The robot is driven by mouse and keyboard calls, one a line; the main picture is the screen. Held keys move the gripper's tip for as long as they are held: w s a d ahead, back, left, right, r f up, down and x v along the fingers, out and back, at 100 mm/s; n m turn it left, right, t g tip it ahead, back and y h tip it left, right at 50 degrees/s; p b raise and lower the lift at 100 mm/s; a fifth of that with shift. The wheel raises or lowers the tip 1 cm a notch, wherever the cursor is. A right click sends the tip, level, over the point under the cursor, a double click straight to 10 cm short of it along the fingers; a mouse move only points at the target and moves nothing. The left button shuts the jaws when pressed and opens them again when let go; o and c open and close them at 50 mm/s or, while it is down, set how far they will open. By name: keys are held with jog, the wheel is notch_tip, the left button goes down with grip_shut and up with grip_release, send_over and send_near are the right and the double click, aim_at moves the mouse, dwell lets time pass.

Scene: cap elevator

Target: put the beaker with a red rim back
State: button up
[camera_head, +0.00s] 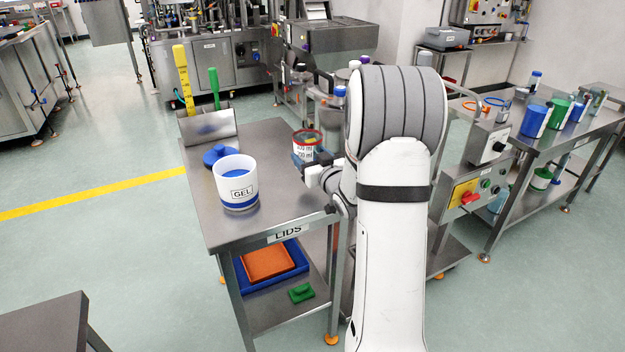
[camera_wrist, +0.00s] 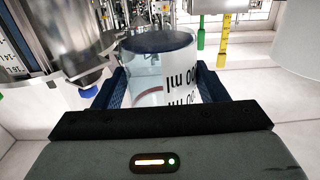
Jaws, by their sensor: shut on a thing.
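The beaker with a red rim (camera_head: 307,140) is clear with dark print on its side. It is between the jaws of my gripper (camera_head: 314,164), at the right edge of the steel table marked LIDS (camera_head: 270,145). In the wrist view the dark blue fingers (camera_wrist: 163,88) are shut on both sides of the beaker (camera_wrist: 155,68), whose printed side shows. The red rim does not show clearly there. I cannot tell whether the beaker's base touches the table. My arm hides part of the area to the right.
A white GEL tub (camera_head: 237,183) and a blue lid (camera_head: 219,154) stand on the table. A steel holder (camera_head: 208,127) with yellow and green tools is at its back left. A side table (camera_head: 560,125) holds several coloured beakers.

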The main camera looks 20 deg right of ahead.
jog(key=shift+s+d+f, duration=0.1)
jog(key=shift+d+f, duration=0.05)
jog(key=shift+f, duration=2.8)
jog(key=shift+f+b, duration=0.15)
jog(key=shift+b, duration=0.2)
jog(key=o, duration=1.3)
jog(key=shift+c, duration=0.2)
